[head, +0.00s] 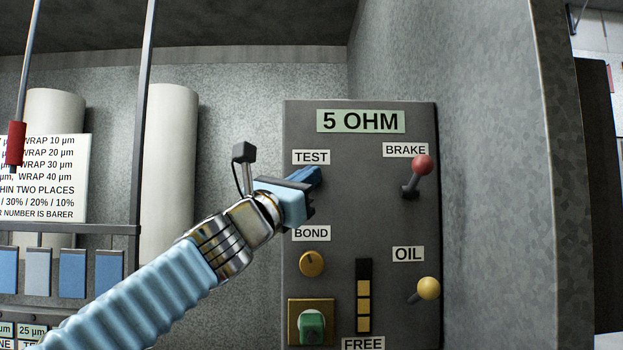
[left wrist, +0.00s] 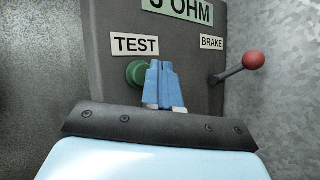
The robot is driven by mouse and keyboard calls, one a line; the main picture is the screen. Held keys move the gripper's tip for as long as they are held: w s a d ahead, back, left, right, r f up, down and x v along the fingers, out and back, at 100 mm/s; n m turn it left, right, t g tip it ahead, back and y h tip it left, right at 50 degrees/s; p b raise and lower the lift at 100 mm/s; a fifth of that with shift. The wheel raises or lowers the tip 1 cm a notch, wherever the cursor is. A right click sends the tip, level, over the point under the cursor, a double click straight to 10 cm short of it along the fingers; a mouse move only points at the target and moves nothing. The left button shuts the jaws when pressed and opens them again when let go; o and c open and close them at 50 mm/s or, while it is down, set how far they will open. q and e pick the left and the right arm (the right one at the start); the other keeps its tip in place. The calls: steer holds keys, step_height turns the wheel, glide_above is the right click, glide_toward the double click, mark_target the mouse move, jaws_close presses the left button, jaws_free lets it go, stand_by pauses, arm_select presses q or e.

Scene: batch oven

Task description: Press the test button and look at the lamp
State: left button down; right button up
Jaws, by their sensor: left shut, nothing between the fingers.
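A dark grey panel (head: 410,230) marked 5 OHM stands in front of me. In the left wrist view a round green button (left wrist: 137,72) sits below the TEST label (left wrist: 135,45). In the head view my gripper hides this button. My left gripper (head: 311,176) is shut and empty, its blue fingers pointing at the panel below the TEST label. In the left wrist view the fingertips (left wrist: 162,66) overlap the button's right edge; I cannot tell whether they touch it. A round amber piece (head: 312,263) lies under the BOND label; I cannot tell whether it is a lamp or lit.
A red-knobbed BRAKE lever (head: 422,166) and a yellow-knobbed OIL lever (head: 428,288) stick out at the panel's right. A bar gauge (head: 364,297) and a green piece on a brass plate (head: 311,307) are below. A rack with blue tags (head: 72,273) stands left.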

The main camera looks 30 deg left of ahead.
arm_select(q)
steer(key=shift+w, duration=0.1)
steer(key=shift+w+a, duration=0.2)
steer(key=shift+w, duration=0.05)
stand_by(0.3)
steer(key=shift+w+a, duration=0.25)
steer(key=shift+w, duration=0.15)
stand_by(0.6)
stand_by(0.4)
steer(key=shift+s+d, duration=0.45)
steer(key=shift+s, duration=0.3)
steer(key=s+d, duration=0.1)
steer(key=s, duration=0.1)
steer(key=s+d, duration=0.1)
steer(key=s, duration=0.1)
steer(key=shift+s+d, duration=0.1)
steer(key=shift+d, duration=0.2)
stand_by(0.7)
